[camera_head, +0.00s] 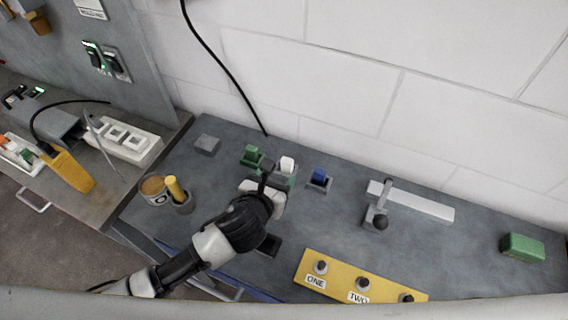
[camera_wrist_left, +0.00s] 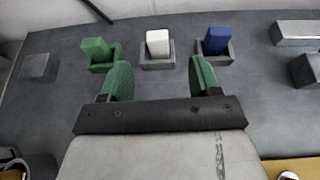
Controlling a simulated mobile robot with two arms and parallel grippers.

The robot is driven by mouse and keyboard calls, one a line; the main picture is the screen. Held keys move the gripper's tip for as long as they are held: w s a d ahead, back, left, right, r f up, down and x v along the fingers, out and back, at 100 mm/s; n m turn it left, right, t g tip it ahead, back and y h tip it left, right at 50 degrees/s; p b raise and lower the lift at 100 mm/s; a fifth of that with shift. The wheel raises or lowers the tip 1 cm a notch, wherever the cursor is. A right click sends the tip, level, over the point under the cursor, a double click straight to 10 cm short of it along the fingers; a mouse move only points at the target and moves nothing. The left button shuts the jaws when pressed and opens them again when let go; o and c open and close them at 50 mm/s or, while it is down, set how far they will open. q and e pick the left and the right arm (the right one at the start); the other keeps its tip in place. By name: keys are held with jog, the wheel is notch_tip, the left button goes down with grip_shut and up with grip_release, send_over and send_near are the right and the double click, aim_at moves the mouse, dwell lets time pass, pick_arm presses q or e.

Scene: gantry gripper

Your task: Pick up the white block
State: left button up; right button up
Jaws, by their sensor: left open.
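The white block (camera_head: 287,163) stands upright in a small grey holder on the grey bench. In the left wrist view the white block (camera_wrist_left: 158,42) sits in its holder (camera_wrist_left: 158,61), between a green block (camera_wrist_left: 96,50) and a blue block (camera_wrist_left: 216,40) in similar holders. My left gripper (camera_head: 276,172) is just in front of the white block in the head view and partly hides its holder. In the wrist view its green fingers (camera_wrist_left: 161,78) are spread apart with nothing between them, and the white block shows beyond the gap. My right gripper is not in view.
The blue block (camera_head: 319,175) and green block (camera_head: 252,154) stand close on either side. A can (camera_head: 154,188) and a yellow-topped cup (camera_head: 178,195) stand left of my arm. A lever (camera_head: 379,210) and a yellow panel with knobs (camera_head: 340,281) lie right. A white wall rises behind.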

aim_at(287, 160)
pick_arm(q)
jog(key=x, duration=0.3)
jog(key=shift+w+d, duration=0.1)
jog(key=shift+w, duration=0.25)
jog(key=shift+w+d+f+p, duration=0.2)
jog(key=shift+w+p, duration=0.1)
jog(key=shift+w, duration=0.2)
jog(key=x, duration=0.4)
jog(key=shift+w+a+f+p, duration=0.1)
jog(key=shift+w+f+p, duration=0.05)
jog(key=shift+p, duration=0.15)
jog(key=shift+c, duration=1)
jog(key=c, duration=0.8)
